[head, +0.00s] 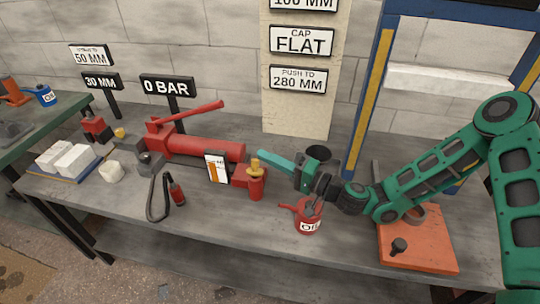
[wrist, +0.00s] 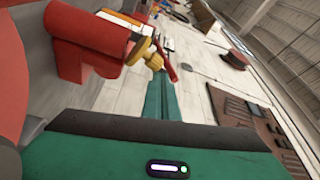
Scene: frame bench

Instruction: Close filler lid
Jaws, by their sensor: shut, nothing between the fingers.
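In the wrist view the fingers (wrist: 162,82) reach up toward the yellow part (wrist: 141,48). I cannot tell whether they touch it. Red bodywork (wrist: 85,45) fills the left there.
A white-and-orange gauge card (head: 216,168) stands just left of the filler. An orange board (head: 425,240) lies right.

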